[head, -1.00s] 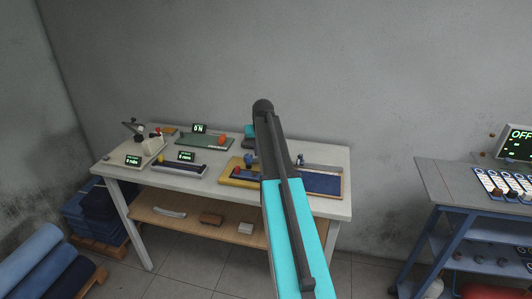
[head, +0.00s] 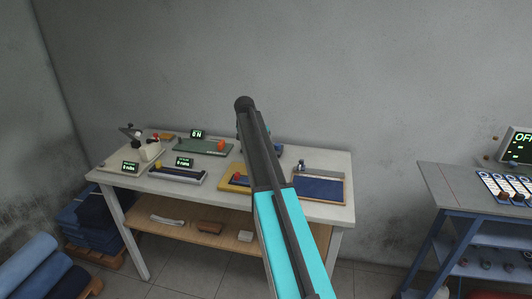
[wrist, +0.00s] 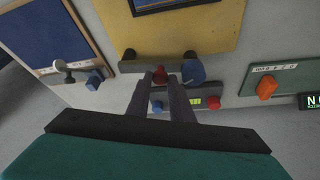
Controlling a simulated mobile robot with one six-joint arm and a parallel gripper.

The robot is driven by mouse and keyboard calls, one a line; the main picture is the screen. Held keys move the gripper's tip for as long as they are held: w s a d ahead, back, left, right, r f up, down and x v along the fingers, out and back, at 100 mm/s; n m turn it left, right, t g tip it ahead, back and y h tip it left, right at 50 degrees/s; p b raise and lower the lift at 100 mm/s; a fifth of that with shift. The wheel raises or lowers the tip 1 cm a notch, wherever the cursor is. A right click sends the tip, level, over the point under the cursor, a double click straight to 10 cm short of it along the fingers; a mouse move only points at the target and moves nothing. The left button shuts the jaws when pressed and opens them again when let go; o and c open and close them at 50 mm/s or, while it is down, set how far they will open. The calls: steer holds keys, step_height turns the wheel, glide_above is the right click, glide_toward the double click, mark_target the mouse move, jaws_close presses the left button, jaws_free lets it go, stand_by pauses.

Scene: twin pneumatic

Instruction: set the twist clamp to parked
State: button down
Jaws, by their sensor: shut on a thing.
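My arm covers much of that board and hides the gripper there. No readable label shows which piece is the twist clamp.
The table (head: 160,185) also bears a navy board (head: 320,187) at right, a green board (head: 200,148) with an orange knob (head: 221,145), and devices with small displays at left. A blue console bench (head: 440,180) stands further right, with bare floor between.

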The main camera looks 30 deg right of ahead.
steer(key=shift+w+d+m+g+b, duration=0.15)
steer(key=shift+d+m+g+b, duration=0.05)
steer(key=shift+d+m, duration=0.35)
steer(key=shift+w+d+m+g+b, duration=0.15)
steer(key=shift+d+m+g, duration=0.05)
steer(key=shift+d+m, duration=0.3)
steer(key=shift+m, duration=0.35)
steer(key=shift+w+a+f, duration=0.1)
steer(key=shift+a, duration=0.25)
steer(key=shift+a, duration=0.1)
steer(key=c, duration=1.9)
jaws_free()
steer(key=shift+o, duration=0.2)
steer(key=shift+w, duration=0.1)
